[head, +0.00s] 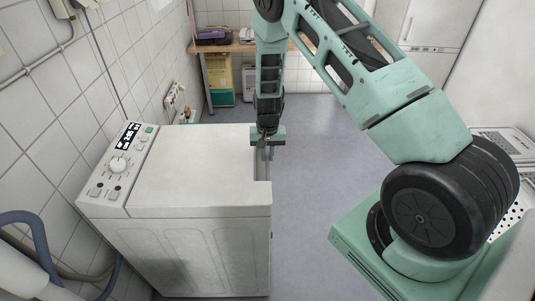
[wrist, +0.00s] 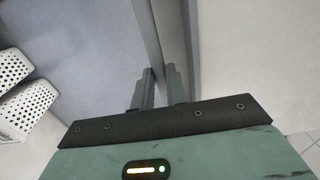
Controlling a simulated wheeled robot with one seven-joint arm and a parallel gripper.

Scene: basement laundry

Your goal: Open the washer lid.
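The washer (head: 200,255) is a white top-loader at the left in the head view, against the tiled wall. Its lid (head: 190,165) lies flat and closed. A stepped recess (head: 263,171) runs along the right edge of the top. My gripper (head: 266,153) points down at this right edge, near the far corner. In the wrist view, the two fingers of my gripper (wrist: 159,85) are close together, one on each side of a thin grey edge (wrist: 152,35) of the lid. The narrow gap seems filled by that edge. The exact contact is partly hidden by the fingers.
The washer's control panel (head: 120,160) stands on its left side, by the wall. Grey floor (head: 315,200) is clear to the right of the washer. A wooden table (head: 235,47) is at the back. White perforated baskets (wrist: 25,105) show at left in the wrist view.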

